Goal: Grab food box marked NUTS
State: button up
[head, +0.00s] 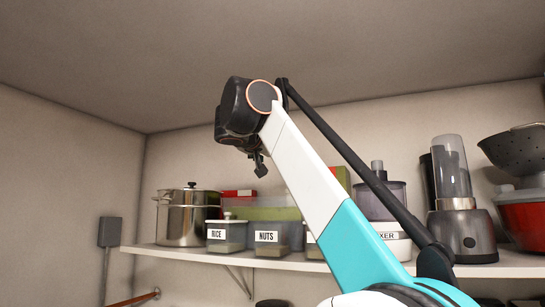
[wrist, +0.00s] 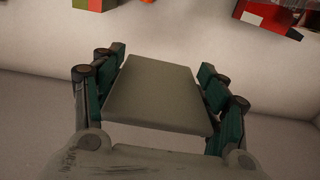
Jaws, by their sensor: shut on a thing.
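The NUTS box (head: 269,238), a greyish see-through container with a white label, shows on the wall shelf in the head view, right of the RICE box (head: 226,234). My gripper (head: 260,167) shows only in part there, dark and hanging above the shelf items. In the wrist view my gripper (wrist: 158,98) has its fingers on both sides of a flat grey-green, box-like thing (wrist: 158,90). It is shut on this thing. No label shows on that face, so I cannot tell which item it is. My arm hides part of the shelf.
A steel pot (head: 187,217) stands left of the boxes on the shelf (head: 190,253). A green container (head: 265,213) is behind them. Air above the pot is free.

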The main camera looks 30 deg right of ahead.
jog(key=o, duration=1.9)
jog(key=shift+a, duration=0.1)
